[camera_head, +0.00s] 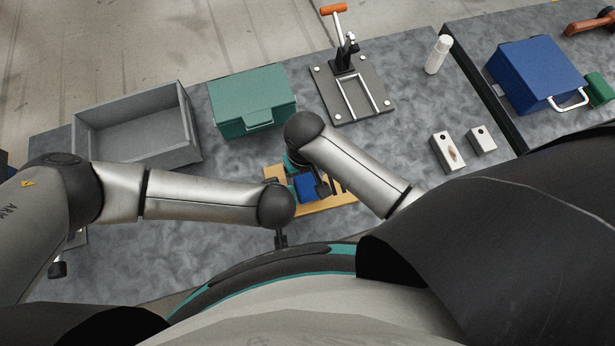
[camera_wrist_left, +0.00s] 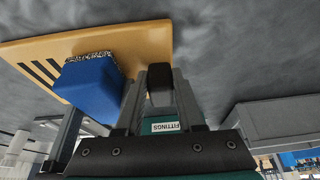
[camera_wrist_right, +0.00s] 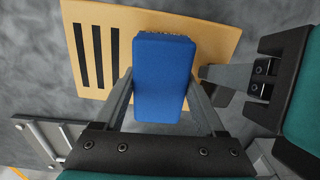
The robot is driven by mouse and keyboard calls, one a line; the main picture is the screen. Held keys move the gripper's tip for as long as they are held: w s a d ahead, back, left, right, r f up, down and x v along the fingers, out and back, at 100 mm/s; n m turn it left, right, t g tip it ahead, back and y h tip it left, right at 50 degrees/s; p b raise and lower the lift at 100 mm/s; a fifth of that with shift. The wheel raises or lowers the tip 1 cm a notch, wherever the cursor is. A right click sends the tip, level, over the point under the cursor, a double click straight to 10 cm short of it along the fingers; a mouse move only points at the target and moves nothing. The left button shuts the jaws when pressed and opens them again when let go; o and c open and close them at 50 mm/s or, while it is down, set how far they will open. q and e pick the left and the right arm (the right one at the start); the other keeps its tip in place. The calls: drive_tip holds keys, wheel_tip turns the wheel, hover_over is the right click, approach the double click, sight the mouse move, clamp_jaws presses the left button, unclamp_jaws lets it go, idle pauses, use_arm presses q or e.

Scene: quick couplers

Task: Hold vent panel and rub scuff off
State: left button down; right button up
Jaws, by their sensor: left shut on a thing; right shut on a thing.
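The vent panel (camera_head: 343,199) is a tan plate with black slots, lying on the grey worktop; its slots show in the right wrist view (camera_wrist_right: 125,50). My right gripper (camera_wrist_right: 162,88) is shut on a blue block (camera_wrist_right: 163,70) with a speckled pad on its far end. The pad's end is at the panel's face, beside the slots; in the left wrist view the blue block (camera_wrist_left: 90,90) appears to touch it. No scuff can be seen.
A grey open bin (camera_head: 187,130) and a green case (camera_head: 250,98) stand behind the panel. A toggle-clamp fixture (camera_head: 375,105), a white bottle (camera_head: 437,55), and two small metal blocks (camera_head: 445,152) are to the right. A blue case (camera_head: 535,75) sits beyond a dark divider.

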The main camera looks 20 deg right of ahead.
drive_tip(key=shift+f, duration=0.3)
idle(0.8)
drive_tip(key=shift+s+a+r, duration=0.1)
drive_tip(key=shift+s+a, duration=0.1)
drive_tip(key=shift+a, duration=0.15)
drive_tip(key=shift+s+d, duration=0.2)
drive_tip(key=shift+s, duration=0.1)
